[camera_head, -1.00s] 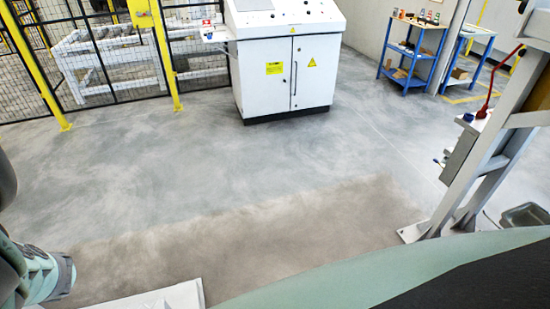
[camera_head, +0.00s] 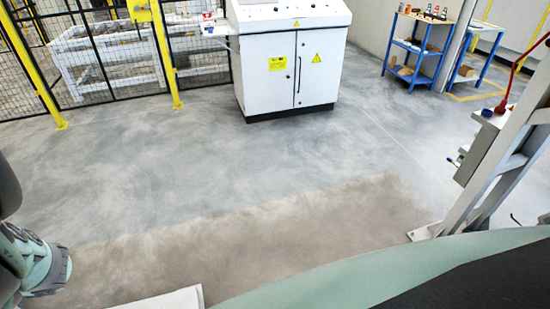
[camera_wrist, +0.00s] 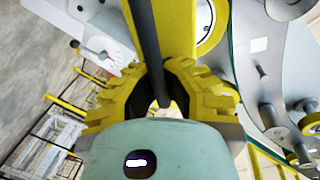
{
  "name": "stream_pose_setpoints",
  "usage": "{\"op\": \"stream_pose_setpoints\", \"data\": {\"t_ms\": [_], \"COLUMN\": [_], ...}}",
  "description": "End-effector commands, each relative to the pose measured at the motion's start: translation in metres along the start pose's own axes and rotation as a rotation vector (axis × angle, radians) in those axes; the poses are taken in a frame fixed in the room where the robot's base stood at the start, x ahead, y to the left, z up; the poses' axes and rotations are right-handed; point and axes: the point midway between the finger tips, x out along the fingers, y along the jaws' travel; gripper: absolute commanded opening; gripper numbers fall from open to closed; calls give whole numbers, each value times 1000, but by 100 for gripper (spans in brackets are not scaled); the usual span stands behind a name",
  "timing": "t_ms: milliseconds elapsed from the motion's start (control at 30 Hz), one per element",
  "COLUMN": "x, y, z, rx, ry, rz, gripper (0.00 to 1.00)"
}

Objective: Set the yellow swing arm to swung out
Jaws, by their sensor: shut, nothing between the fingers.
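In the wrist view a broad yellow beam (camera_wrist: 177,28), which looks like the yellow swing arm, comes down from the top edge to the middle. A dark rod (camera_wrist: 146,45) runs along its left side. My gripper (camera_wrist: 162,90) is at the beam's lower end, with yellow jagged parts on both sides of a dark centre. It is shut and empty. The rod overlaps it in the picture; whether they touch I cannot tell. The beam's pivot is hidden. In the head view neither my gripper nor the swing arm can be made out.
A white control cabinet (camera_head: 292,70) stands before a black mesh fence (camera_head: 100,55) with yellow posts. Blue shelving (camera_head: 415,55) is at the back right. A grey stand (camera_head: 497,165) with a red lever (camera_head: 512,75) is at the right edge. The floor (camera_head: 270,165) between is clear.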

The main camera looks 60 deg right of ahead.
Motion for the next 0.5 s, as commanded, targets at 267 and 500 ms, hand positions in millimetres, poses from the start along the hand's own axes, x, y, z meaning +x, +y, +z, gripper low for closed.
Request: {"op": "stream_pose_setpoints", "data": {"t_ms": [267,500], "x": [-6,-6], "y": [10,9], "z": [-2,-1], "rx": [6,5], "ry": [6,5], "rz": [29,27], "gripper": [2,27]}}
